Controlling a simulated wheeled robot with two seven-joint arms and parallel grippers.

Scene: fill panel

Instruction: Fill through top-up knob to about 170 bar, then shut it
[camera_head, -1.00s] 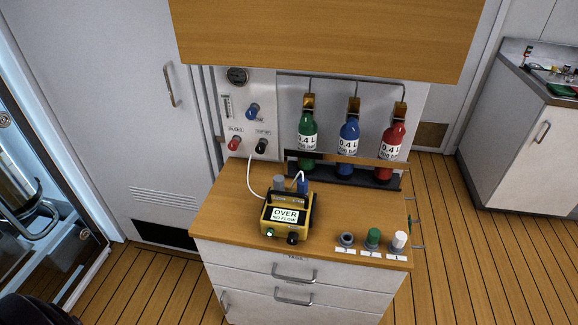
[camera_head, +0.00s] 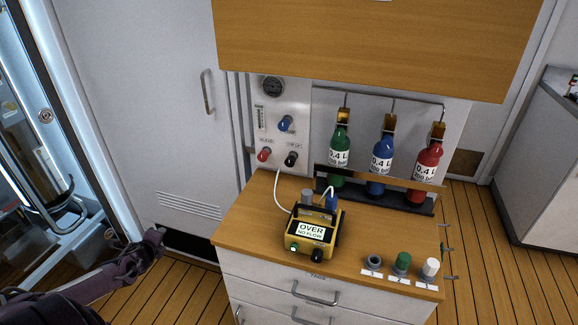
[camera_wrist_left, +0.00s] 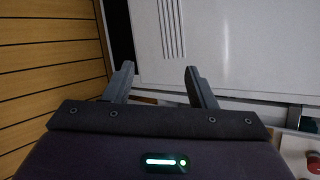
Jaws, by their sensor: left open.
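The fill panel (camera_head: 297,105) stands upright behind the wooden counter. It carries a round dark gauge (camera_head: 272,87), a blue knob (camera_head: 286,123), a red knob (camera_head: 264,155) and a black knob (camera_head: 291,159); the label over the black one looks like "TOP UP". The gauge reading is too small to tell. My left gripper (camera_head: 153,236) is low at the left, apart from the panel and counter. In the left wrist view my left gripper (camera_wrist_left: 158,82) is open and empty, facing a white door. My right gripper is not in view.
A yellow meter (camera_head: 312,231) reading "OVER NO FLOW" sits on the counter (camera_head: 250,205). Green (camera_head: 340,150), blue (camera_head: 382,160) and red (camera_head: 427,170) bottles stand in a rack to the right. A wooden overhead cabinet (camera_head: 370,40) overhangs the panel. Small capped items line the front right.

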